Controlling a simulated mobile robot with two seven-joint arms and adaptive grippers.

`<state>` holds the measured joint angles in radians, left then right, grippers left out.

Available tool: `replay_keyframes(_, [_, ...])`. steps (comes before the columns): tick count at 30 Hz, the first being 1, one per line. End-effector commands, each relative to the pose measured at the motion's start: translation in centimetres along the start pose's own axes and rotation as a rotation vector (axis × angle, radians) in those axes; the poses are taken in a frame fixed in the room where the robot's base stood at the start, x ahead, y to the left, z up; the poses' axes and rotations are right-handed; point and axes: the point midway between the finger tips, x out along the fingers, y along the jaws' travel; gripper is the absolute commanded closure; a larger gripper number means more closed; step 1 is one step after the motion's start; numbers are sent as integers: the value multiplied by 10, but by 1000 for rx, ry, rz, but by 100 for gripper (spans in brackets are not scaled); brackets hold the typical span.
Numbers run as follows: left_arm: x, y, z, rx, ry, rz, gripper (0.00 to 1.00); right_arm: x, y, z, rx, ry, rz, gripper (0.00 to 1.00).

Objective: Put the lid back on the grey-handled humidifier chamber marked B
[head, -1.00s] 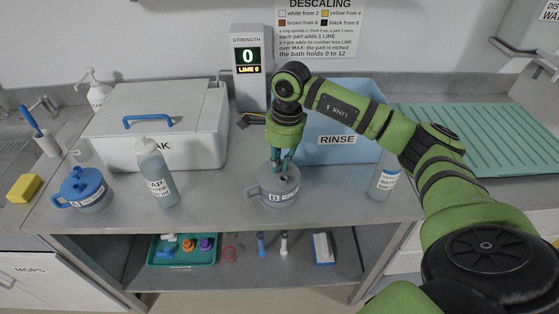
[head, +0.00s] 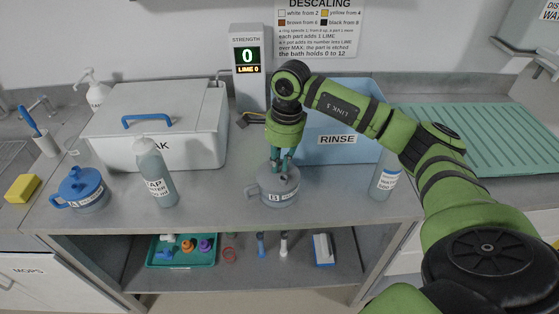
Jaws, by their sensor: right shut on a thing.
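The grey-handled humidifier chamber marked B (head: 277,197) stands upright on the counter, its handle to the left. A grey lid (head: 284,180) is at the top of chamber B, and my right gripper (head: 281,169) points down and is shut on it. The lid looks seated on or right at the rim; I cannot tell if a small gap is left. The fingers hide part of the lid's top. My left gripper is not in view.
A blue-lidded chamber marked A (head: 83,190) stands at the left. The SOAK box (head: 160,110) and blue RINSE tub (head: 350,150) stand behind.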

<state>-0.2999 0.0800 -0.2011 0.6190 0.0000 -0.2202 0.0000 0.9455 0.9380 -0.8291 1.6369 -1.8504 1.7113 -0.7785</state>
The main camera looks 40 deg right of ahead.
Motion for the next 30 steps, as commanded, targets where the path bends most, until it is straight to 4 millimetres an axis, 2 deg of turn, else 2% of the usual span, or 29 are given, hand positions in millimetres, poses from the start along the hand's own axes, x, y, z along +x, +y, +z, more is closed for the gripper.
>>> replay_keyframes(30, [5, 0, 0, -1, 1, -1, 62, 3, 0, -1, 0, 0, 0, 100])
